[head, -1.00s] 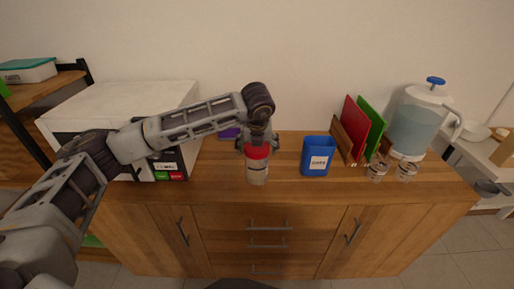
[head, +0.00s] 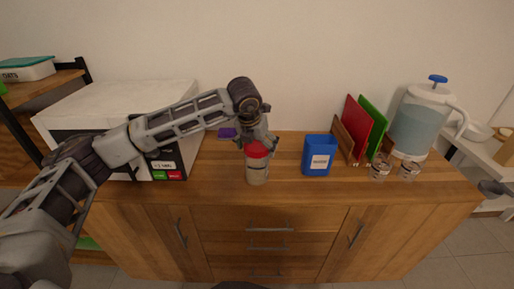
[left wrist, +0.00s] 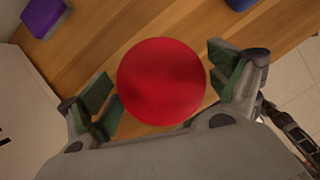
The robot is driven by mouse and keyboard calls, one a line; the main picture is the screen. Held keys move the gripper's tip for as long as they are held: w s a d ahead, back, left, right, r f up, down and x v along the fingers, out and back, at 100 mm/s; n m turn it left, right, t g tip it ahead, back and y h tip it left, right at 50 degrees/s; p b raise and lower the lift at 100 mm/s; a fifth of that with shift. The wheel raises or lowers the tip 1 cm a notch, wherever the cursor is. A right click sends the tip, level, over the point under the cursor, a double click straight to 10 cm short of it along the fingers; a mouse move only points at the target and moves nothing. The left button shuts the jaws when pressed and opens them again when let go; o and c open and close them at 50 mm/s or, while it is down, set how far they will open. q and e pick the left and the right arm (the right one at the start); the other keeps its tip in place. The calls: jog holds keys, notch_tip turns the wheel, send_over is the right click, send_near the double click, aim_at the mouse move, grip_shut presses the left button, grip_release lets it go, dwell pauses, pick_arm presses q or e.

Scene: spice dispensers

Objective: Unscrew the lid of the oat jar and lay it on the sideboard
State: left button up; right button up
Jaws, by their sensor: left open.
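The oat jar (head: 257,173) stands upright near the front of the sideboard (head: 225,183), with its red lid (head: 256,149) on top. In the left wrist view the lid (left wrist: 161,82) shows as a red disc from above. My left gripper (head: 257,140) is right above the jar, pointing down. Its green-padded fingers (left wrist: 165,88) are spread on both sides of the lid, with a gap visible at least on the right.
A blue box (head: 318,156) stands right of the jar. Beyond it are red and green boards in a rack (head: 354,140), two small jars (head: 380,171) and a water dispenser (head: 420,122). A white appliance (head: 120,110) is at left; a purple item (head: 227,133) lies behind.

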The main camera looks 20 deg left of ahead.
pick_arm(q)
jog(key=shift+m+h, duration=0.4)
jog(key=shift+m, duration=0.6)
jog(key=shift+m+h+b, duration=0.4)
jog(key=shift+m+h, duration=0.1)
jog(key=shift+m, duration=0.8)
jog(key=shift+g, duration=0.3)
jog(key=c, duration=0.9)
jog(key=shift+n, duration=0.3)
